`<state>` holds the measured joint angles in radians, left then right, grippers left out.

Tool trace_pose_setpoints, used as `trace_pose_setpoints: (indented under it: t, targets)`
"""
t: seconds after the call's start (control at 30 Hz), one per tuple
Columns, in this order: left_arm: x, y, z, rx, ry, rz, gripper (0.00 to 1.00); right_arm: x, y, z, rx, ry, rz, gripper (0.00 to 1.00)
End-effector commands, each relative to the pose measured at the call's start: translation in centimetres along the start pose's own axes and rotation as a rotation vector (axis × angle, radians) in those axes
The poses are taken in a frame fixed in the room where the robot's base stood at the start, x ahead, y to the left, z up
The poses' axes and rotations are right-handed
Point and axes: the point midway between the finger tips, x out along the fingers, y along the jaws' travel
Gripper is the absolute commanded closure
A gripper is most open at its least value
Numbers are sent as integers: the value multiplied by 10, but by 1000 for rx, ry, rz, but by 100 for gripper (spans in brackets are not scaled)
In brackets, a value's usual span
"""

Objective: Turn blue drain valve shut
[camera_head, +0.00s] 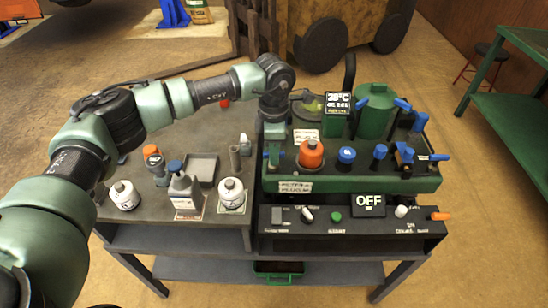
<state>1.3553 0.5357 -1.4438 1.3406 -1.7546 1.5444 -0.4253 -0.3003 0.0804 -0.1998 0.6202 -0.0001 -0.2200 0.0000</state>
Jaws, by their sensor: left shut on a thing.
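My left arm reaches in from the left, and its gripper (273,150) points down at the left end of the green machine (350,181). The gripper is shut on a small blue part, taken to be the blue drain valve (266,156); the fingers hide most of it, so its turn angle cannot be told. Other blue handles stand along the machine: a round blue knob (347,155), a blue-topped post (380,151) and a blue lever (438,157) at the right end. My right gripper is not in view.
A green tank (375,112) and a small display (338,103) are behind. A dark control panel reads OFF (368,202).

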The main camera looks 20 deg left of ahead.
Motion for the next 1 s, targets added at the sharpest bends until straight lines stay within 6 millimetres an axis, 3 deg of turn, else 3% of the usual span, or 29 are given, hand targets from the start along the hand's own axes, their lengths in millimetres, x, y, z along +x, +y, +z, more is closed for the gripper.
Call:
trace_pose_setpoints:
  t: [0.73, 0.77, 0.83, 1.0]
  targets:
    - [-2, 1, 0, 87, -2, 2, 100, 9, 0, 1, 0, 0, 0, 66]
    - [-2, 1, 0, 87, -2, 2, 83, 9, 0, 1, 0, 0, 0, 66]
    - [-2, 1, 0, 87, -2, 2, 66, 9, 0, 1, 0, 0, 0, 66]
    - [-1, 0, 0, 86, -1, 1, 66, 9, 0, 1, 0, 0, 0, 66]
